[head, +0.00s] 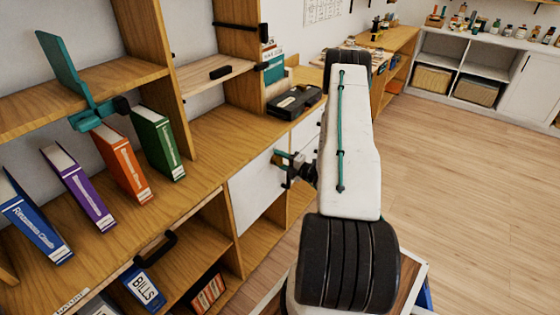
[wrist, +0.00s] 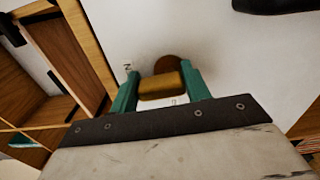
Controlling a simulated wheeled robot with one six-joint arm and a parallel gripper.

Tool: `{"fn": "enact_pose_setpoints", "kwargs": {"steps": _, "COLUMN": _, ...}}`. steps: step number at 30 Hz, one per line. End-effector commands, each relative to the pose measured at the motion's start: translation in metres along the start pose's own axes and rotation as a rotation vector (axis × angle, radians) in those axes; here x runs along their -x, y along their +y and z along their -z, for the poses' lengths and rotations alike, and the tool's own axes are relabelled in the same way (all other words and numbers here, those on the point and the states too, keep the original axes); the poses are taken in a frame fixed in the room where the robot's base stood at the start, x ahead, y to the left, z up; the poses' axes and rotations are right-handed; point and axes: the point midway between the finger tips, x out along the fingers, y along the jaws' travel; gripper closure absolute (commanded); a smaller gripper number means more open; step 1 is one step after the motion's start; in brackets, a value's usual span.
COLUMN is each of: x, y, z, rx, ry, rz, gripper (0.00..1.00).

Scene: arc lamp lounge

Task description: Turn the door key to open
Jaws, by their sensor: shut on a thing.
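The door key (wrist: 161,87) shows in the wrist view as a yellow-brown block standing out from a round brown base on a white door (wrist: 225,60). My gripper (wrist: 158,88) has green fingers, one on each side of the key, and is shut on it. In the head view my gripper (head: 281,157) is at the white door (head: 254,190) of the wooden shelf unit, and the key is hidden there. The door looks closed. Small marks are on the door near the key, too small to read surely.
Several books, among them an orange one (head: 122,163) and a green one (head: 157,143), lean on the shelf to the left. A black case (head: 295,102) lies on the counter behind. A black handle (head: 155,250) is at lower left. Open wooden floor (head: 455,200) lies to the right.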

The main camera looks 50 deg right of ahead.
Motion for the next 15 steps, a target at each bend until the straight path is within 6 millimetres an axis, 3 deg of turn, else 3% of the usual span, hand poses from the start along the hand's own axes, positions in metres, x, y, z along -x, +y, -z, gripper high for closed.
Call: {"fn": "enact_pose_setpoints", "kwargs": {"steps": 15, "x": 0.0004, "y": -0.0007, "z": -0.002, "rx": -0.066, "ry": -0.003, "rz": 0.001, "gripper": 0.76}}
